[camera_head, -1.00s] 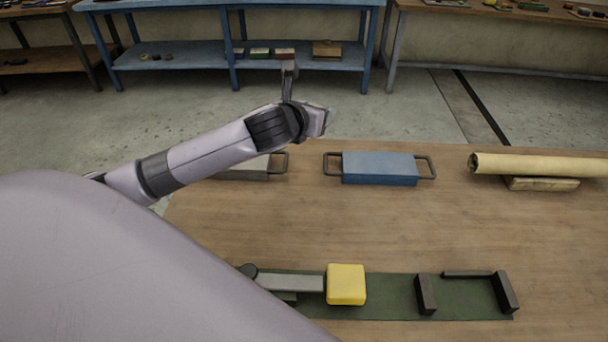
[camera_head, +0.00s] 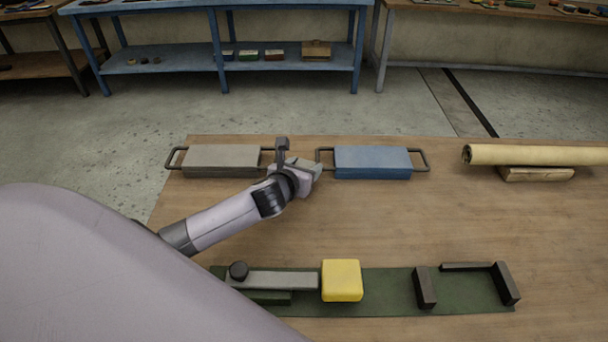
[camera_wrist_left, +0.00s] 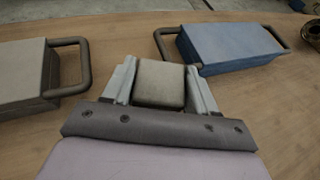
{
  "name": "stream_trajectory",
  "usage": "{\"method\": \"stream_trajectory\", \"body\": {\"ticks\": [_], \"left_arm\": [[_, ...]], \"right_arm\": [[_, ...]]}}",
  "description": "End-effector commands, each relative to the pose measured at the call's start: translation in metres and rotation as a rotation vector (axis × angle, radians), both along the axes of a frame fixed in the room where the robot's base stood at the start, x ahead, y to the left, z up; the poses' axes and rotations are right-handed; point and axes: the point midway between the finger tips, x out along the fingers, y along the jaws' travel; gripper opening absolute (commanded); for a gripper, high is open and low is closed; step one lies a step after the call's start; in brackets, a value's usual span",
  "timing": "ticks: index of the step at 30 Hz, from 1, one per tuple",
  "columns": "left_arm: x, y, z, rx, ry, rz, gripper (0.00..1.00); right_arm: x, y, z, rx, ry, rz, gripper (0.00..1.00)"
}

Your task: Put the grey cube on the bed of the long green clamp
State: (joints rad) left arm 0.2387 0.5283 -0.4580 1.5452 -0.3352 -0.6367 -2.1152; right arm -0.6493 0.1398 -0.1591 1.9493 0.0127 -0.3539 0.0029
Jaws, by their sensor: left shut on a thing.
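The long green clamp (camera_head: 380,283) lies along the near edge of the table, a flat dark green plate with a grey lever bar (camera_head: 285,281) at its left and dark brackets at its right. A yellow block (camera_head: 341,281) is at the end of the bar. My left gripper (camera_head: 312,168) is beyond the clamp, in front of the gap between a grey and a blue handled block. In the left wrist view it is shut on the grey cube (camera_wrist_left: 160,83), whose top face shows between the fingers. The cube is hidden in the head view. My right gripper is not in view.
The grey block (camera_head: 222,160) and blue block (camera_head: 372,162) with wire handles stand at the table's far side. A cream roll (camera_head: 540,155) rests on a wooden support at the right.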

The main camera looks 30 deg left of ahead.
Motion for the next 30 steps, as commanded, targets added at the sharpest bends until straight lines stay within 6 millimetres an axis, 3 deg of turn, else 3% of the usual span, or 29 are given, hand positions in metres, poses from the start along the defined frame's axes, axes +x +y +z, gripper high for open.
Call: {"method": "stream_trajectory", "body": {"ticks": [3,14,15,17,30], "left_arm": [[0.0001,-0.0001,-0.0180,-0.001,0.000,0.002,0.24],[0.0003,0.0001,-0.0208,0.000,-0.001,0.000,0.24],[0.0001,0.0000,-0.0211,0.000,0.000,0.000,0.64],[0.0001,0.0000,-0.0207,0.000,0.000,0.000,0.83],[-0.0048,-0.0003,-0.0162,0.002,0.001,0.000,0.83]], "right_arm": [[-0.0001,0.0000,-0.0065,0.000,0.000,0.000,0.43],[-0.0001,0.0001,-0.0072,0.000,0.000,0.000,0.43],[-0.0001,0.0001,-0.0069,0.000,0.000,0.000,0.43],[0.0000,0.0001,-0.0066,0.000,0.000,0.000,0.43],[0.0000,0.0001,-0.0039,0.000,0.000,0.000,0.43]]}}
